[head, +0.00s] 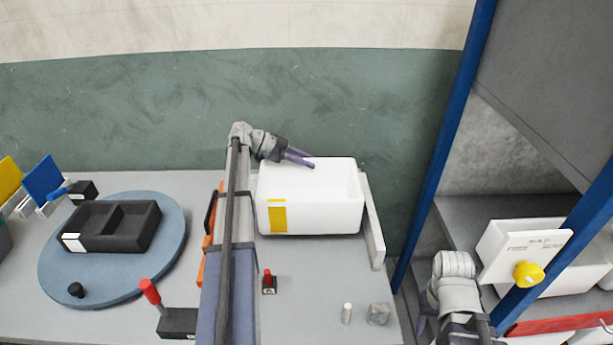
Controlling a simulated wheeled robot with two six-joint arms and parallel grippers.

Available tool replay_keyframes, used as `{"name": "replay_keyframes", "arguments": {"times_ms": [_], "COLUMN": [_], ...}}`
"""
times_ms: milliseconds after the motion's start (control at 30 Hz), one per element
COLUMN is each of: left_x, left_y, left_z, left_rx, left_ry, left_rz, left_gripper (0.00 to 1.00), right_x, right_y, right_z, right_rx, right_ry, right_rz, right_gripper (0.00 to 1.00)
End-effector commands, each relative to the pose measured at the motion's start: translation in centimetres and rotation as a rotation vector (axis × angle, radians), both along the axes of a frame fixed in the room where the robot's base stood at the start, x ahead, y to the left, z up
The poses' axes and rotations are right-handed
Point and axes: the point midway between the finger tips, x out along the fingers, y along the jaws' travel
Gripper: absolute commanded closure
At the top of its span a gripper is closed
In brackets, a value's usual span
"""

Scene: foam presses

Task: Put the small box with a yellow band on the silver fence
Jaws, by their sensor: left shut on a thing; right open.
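The white box with a yellow band (315,212) stands upright on the grey table, its yellow band on the front face near the left. The silver fence (374,228) is a low grey rail at the box's right side; the box is close against it, and I cannot tell whether they touch. My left gripper (302,158) is shut on the box at its back top edge, with purple fingers; the fingertip contact is partly hidden. My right gripper (422,324) is open and empty at the lower right, well apart from the box, and only partly visible.
A blue turntable (60,265) with a black divided tray (135,240) is at left. A red-handled clamp (150,292), a small red-knobbed piece (268,283), a white cylinder (346,313) and a grey cube (378,314) stand in front. Blue posts (445,140) and a shelf bound the right.

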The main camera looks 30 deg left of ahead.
Motion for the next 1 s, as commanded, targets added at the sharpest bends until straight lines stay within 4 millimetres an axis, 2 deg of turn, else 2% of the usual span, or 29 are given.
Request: {"name": "replay_keyframes", "arguments": {"times_ms": [133, 400, 767, 800, 1000], "left_x": [0.0, 0.0, 0.0, 0.0, 0.0], "left_y": [0.0, 0.0, 0.0, 0.0, 0.0], "left_z": [-0.7, -3.8, -3.8, -3.9, -3.8], "left_rx": [0.000, 0.000, 0.000, 0.000, 0.000], "left_ry": [0.000, 0.000, 0.000, 0.000, 0.000], "left_rz": [0.000, 0.000, 0.000, 0.000, 0.000], "left_gripper": [1.00, 1.00, 1.00, 0.75, 0.53], "right_x": [0.0, 0.0, 0.0, 0.0, 0.0], "right_y": [0.0, 0.0, 0.0, 0.0, 0.0], "right_z": [-0.7, -3.8, -3.8, -3.9, -3.8], "right_rx": [0.000, 0.000, 0.000, 0.000, 0.000], "right_ry": [0.000, 0.000, 0.000, 0.000, 0.000], "right_rz": [0.000, 0.000, 0.000, 0.000, 0.000], "right_gripper": [0.50, 0.50, 0.50, 0.50, 0.50]}}
